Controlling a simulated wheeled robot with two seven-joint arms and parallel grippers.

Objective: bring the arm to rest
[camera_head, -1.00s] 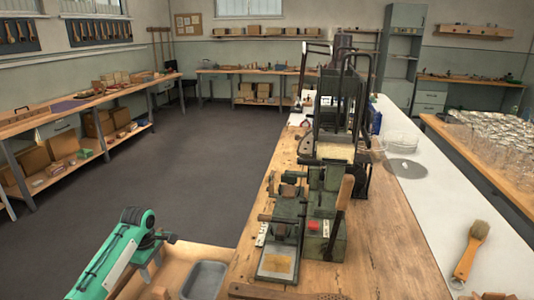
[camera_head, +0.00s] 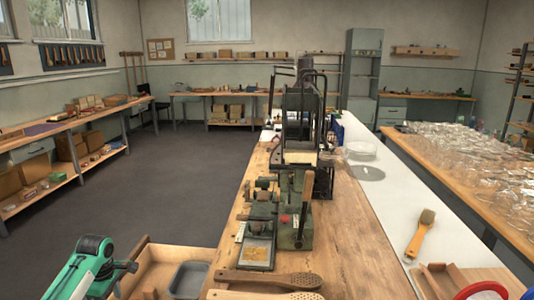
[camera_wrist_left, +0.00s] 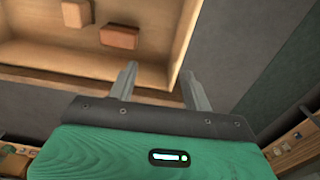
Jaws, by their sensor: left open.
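My left arm (camera_head: 88,268), green and dark grey, shows at the lower left of the head view, beside the bench. My left gripper (camera_wrist_left: 157,82) shows in the left wrist view with its two grey fingers apart and nothing between them. Beyond the fingers is an open wooden tray (camera_wrist_left: 85,62) holding two reddish-brown blocks, one of them a block (camera_wrist_left: 120,36) apart from the fingers. In the head view the fingers are not clearly visible. My right gripper is not in view.
A green tufting machine (camera_head: 292,215) stands on the wooden bench (camera_head: 345,250). Wooden paddles with holes (camera_head: 265,280) lie at its near end. A grey tray (camera_head: 190,278) sits left of the bench. A brush (camera_head: 420,235) lies on the white strip. The floor (camera_head: 175,185) at left is clear.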

